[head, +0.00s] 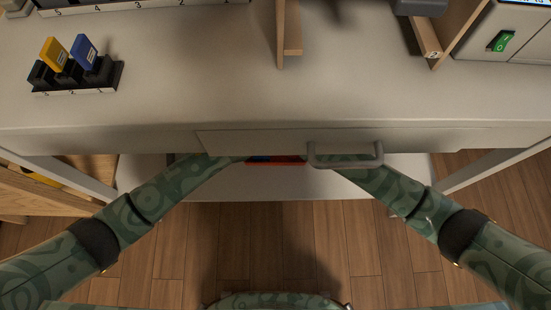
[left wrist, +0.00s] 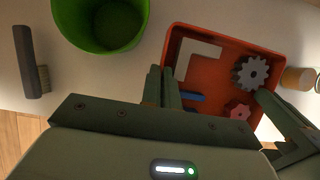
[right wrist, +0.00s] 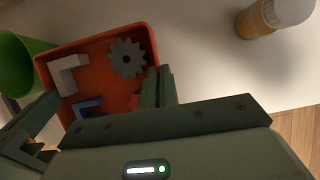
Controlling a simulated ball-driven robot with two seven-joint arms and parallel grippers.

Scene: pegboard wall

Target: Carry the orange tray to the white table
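The orange tray (left wrist: 233,52) lies on a pale surface under the workbench. It also shows in the right wrist view (right wrist: 92,45), and only a sliver of it shows in the head view (head: 277,160). It holds a grey gear (left wrist: 251,72), a pinkish gear (left wrist: 238,111), a white angled piece (left wrist: 190,52) and a blue piece (left wrist: 192,97). My left gripper (left wrist: 226,105) has its fingers wide apart over the tray's near side. My right gripper (right wrist: 98,105) also has its fingers apart there. Bench and drawer hide both grippers in the head view. I cannot identify the white table.
A green bin (left wrist: 103,22) and a dark brush (left wrist: 30,62) are left of the tray; an orange jar with a white lid (right wrist: 270,15) is right. Above are the workbench top (head: 200,100) and a drawer handle (head: 345,155). Wooden floor lies in front.

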